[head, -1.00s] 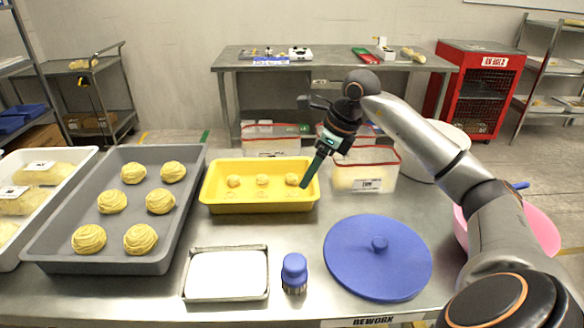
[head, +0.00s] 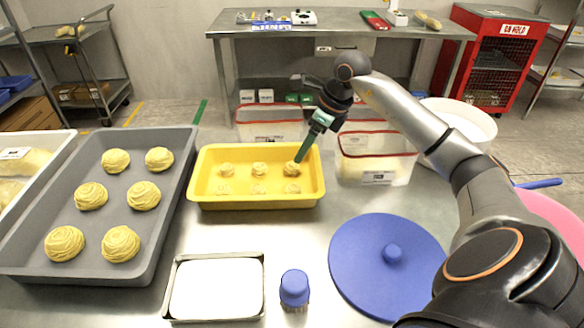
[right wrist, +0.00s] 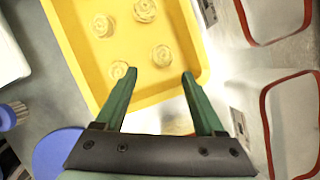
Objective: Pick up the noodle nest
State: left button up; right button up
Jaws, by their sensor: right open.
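Several small pale noodle nests sit in two rows in the yellow tray (head: 256,201). A nest at the tray's right end (head: 291,169) is close to my right gripper's (head: 299,159) fingertips. My right gripper is open and empty, its green fingers pointing down over that end. In the right wrist view the fingers (right wrist: 160,76) are spread wide, with one nest (right wrist: 162,55) just ahead of the gap and another (right wrist: 120,69) by the left fingertip. The gripper body hides part of the tray. Larger yellow nests (head: 144,195) lie in the grey tray (head: 150,245). My left gripper is out of view.
A metal pan with a white surface (head: 216,288), a blue-capped brush (head: 294,288) and a blue lid (head: 370,262) lie in front. Clear red-rimmed bins (head: 377,160) stand behind and right of the yellow tray. Bare steel separates the tray and front items.

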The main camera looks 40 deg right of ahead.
aim_at(295, 165)
jog(key=x, duration=0.7)
jog(key=shift+w+d+f, duration=0.1)
jog(key=shift+d+f, duration=0.05)
jog(key=shift+f, duration=0.05)
jog(key=shift+c, duration=0.4)
jog(key=c, duration=1)
jog(key=shift+r, duration=0.15)
